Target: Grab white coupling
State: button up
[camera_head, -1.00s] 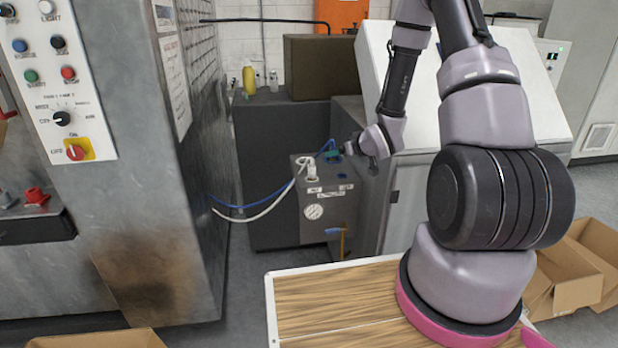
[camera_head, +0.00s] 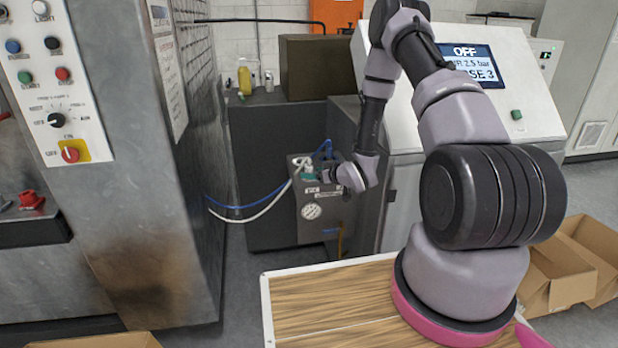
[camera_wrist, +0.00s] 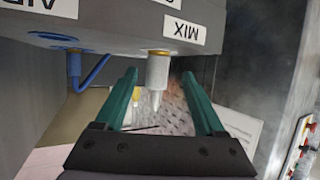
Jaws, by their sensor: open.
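The white coupling (camera_wrist: 157,74) hangs from a brass fitting under the label MIX in the wrist view, where the picture looks upside down. It tapers to a paler tip and lies between the two green fingers of my gripper (camera_wrist: 160,95). The fingers are open, with a gap on each side of the coupling. In the head view my gripper (camera_head: 318,174) is at the top of the grey box (camera_head: 318,215) with the round gauge. The white hose (camera_head: 262,213) leads to the coupling's area there, and my gripper partly hides it.
A blue hose (camera_head: 235,206) runs beside the white one and joins a blue fitting (camera_wrist: 73,62) left of the coupling in the wrist view. A large metal cabinet (camera_head: 140,190) stands at left. A sloped console (camera_head: 515,100) stands behind my arm.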

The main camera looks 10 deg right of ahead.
aim_at(309, 171)
jog(key=shift+d+x, duration=0.2)
jog(key=shift+x, duration=1.75)
jog(key=shift+w, duration=0.1)
grip_shut()
jog(key=shift+r, duration=0.1)
